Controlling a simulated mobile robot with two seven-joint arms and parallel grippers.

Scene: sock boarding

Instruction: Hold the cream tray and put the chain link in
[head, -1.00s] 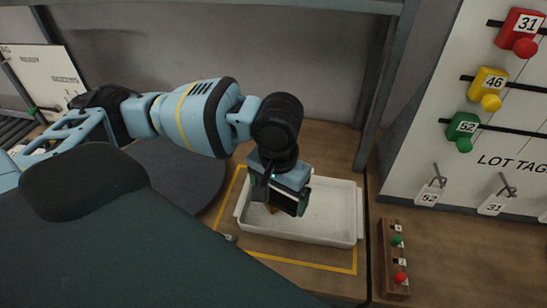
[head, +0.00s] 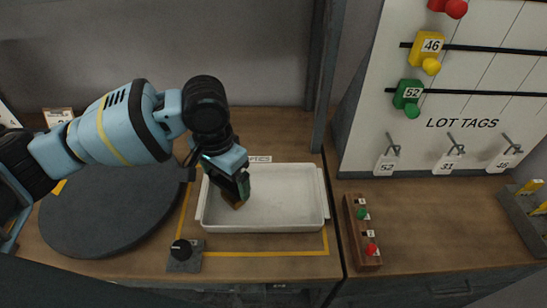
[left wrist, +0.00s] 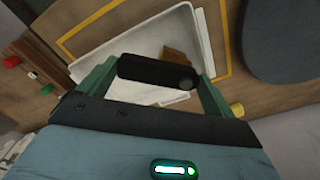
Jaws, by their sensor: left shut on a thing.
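The cream tray (head: 285,226) stands on the wooden bench inside a yellow outline, and it also shows in the left wrist view (left wrist: 140,43). My left gripper (head: 238,188) is over the tray's left end. In the left wrist view its green fingers (left wrist: 158,82) are shut on a dark elongated piece with a rounded end, which looks like the chain link (left wrist: 150,72). The piece appears to be over the tray; I cannot tell whether it touches the floor. A small brown piece (left wrist: 178,57) shows in the tray beyond it. My right gripper is not in view.
A dark round turntable (head: 110,215) lies left of the tray. A knob box (head: 185,256) stands at the front left corner of the outline. A wooden button strip (head: 352,235) is to the right. The lot tag board (head: 430,140) stands behind it.

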